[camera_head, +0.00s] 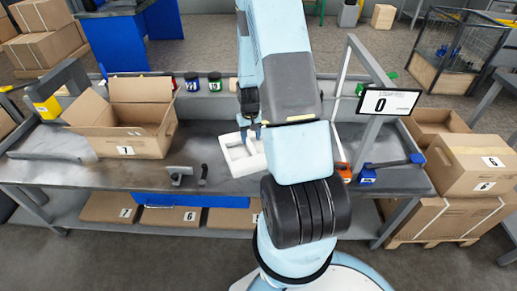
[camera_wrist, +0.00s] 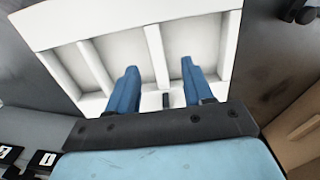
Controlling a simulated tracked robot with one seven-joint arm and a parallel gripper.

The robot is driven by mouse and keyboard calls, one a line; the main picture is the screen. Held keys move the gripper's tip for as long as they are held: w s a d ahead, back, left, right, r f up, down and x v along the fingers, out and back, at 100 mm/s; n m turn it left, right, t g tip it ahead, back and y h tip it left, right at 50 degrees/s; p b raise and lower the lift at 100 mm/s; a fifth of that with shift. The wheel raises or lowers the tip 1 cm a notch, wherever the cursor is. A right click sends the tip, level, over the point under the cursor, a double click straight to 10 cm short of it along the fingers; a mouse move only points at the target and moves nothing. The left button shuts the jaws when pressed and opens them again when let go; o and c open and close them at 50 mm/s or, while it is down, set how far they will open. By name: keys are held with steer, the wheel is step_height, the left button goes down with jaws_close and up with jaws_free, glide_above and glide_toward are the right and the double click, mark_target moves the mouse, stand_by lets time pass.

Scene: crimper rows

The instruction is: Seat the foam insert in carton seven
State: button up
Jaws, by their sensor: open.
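The white foam insert (camera_head: 236,158) lies on the grey workbench, partly hidden behind my arm. In the wrist view the insert (camera_wrist: 120,45) fills much of the picture and shows several recesses split by white ribs. My gripper (camera_head: 253,133) is over the insert. Its two blue fingers (camera_wrist: 158,78) are apart, with a white rib showing between them. I cannot tell whether they touch it. The open carton seven (camera_head: 125,136) stands on the bench to the left of the insert, flaps up and a "7" label on its front. Its inside bottom is hidden.
Small tools (camera_head: 180,174) lie on the bench between carton and insert. Several jars (camera_head: 192,83) line the back.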

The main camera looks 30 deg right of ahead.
mark_target(252, 149)
steer(key=shift+s+d+f, duration=0.1)
steer(key=shift+d+f, duration=0.05)
steer(key=shift+f, duration=1.4)
steer(key=shift+s+d+f, duration=0.1)
steer(key=shift+f, duration=1.45)
jaws_close()
